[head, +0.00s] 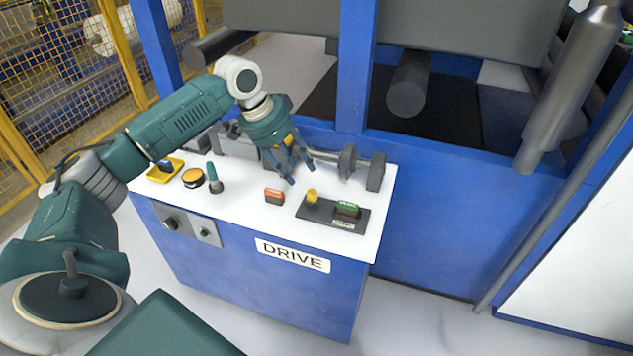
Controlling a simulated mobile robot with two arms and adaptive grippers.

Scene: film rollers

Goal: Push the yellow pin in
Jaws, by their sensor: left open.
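The yellow pin (312,196) stands upright in the left part of a dark grey plate (327,211) on the white top of the blue cabinet. A green block (347,209) sits on the same plate, to the right of the pin. My left gripper (302,175) hangs above the cabinet top, behind and slightly left of the pin. Its fingers point down, are spread open and hold nothing that I can see. It looks apart from the pin. My right gripper is not in view.
An orange block (274,196) lies left of the plate. A green-handled lever (212,177), a yellow-ringed button (193,178) and a yellow tray (165,170) stand further left. A grey shaft with discs (347,162) lies behind the plate. A blue post (357,70) rises behind the cabinet.

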